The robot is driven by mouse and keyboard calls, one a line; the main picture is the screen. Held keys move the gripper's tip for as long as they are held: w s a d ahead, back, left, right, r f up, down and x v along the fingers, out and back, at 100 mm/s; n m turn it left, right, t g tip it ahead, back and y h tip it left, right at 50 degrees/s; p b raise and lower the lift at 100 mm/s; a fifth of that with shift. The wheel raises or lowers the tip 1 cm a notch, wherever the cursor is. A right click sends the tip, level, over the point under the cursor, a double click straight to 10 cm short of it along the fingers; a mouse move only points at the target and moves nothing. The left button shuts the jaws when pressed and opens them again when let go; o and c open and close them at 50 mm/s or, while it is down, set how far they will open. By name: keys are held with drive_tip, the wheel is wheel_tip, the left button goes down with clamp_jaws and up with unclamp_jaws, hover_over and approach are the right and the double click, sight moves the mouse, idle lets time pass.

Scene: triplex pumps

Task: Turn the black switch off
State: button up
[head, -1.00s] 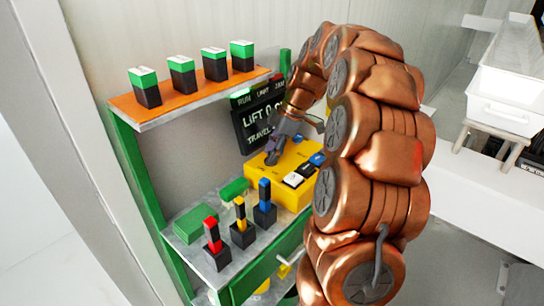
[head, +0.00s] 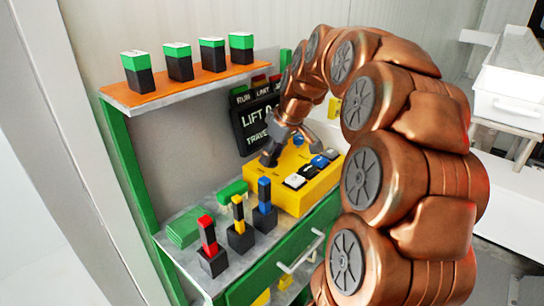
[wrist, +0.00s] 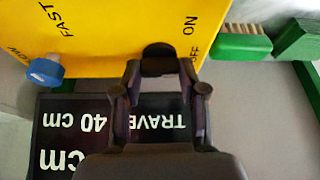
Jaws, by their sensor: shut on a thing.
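The yellow control box (head: 310,200) sits on the workbench top. In the wrist view, the black switch (wrist: 157,52) is on the yellow panel (wrist: 110,35), beside the printed words ON and OFF. My gripper (wrist: 160,68) has a finger on each side of the switch and is shut on it. In the head view, my gripper (head: 271,158) points down at the far left part of the box, and its fingers hide the switch. I cannot tell the switch's exact setting.
A blue knob (wrist: 45,71) is beside FAST. A dark display (head: 255,120) stands behind.

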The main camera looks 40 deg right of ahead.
drive_tip(key=shift+m, duration=0.4)
drive_tip(key=o, duration=0.9)
drive_tip(key=shift+c, duration=0.2)
drive_tip(key=shift+r, duration=0.15)
drive_tip(key=a+v, duration=0.1)
drive_tip(key=v, duration=1)
drive_tip(key=shift+s+d+r, duration=0.3)
drive_tip(key=shift+d, duration=0.1)
